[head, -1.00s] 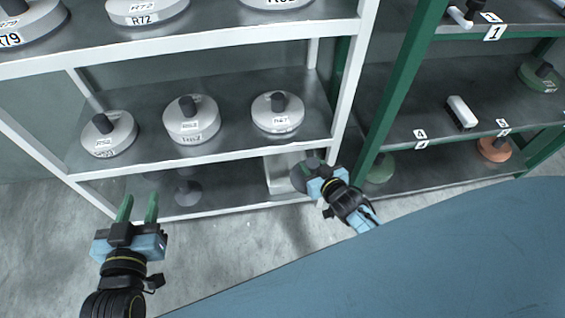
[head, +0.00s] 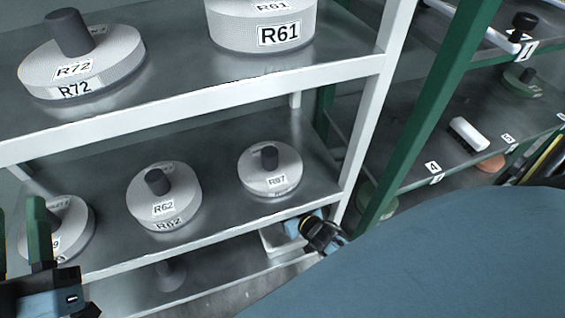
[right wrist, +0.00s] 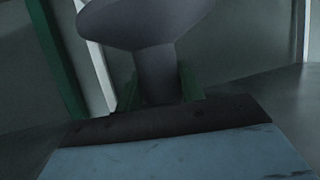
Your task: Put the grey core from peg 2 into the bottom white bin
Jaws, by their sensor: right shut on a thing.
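My right gripper (right wrist: 160,88) is shut on a grey core (right wrist: 158,65), its stem between the green fingers and its wide flange beyond them. In the head view my right gripper (head: 293,226) reaches under the middle shelf's front edge, over or in the white bin (head: 285,252) on the bottom shelf; I cannot tell which. The core is hidden there. My left gripper (head: 20,235) is at the left edge, fingers apart and empty. Another grey core (head: 170,274) stands on the bottom shelf, left of the bin.
Labelled white rolls R62 (head: 164,197) and R87 (head: 270,170) stand on the middle shelf above. The white rack post (head: 372,120) and green post (head: 420,120) rise right of my right gripper. A blue surface (head: 430,265) fills the lower right.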

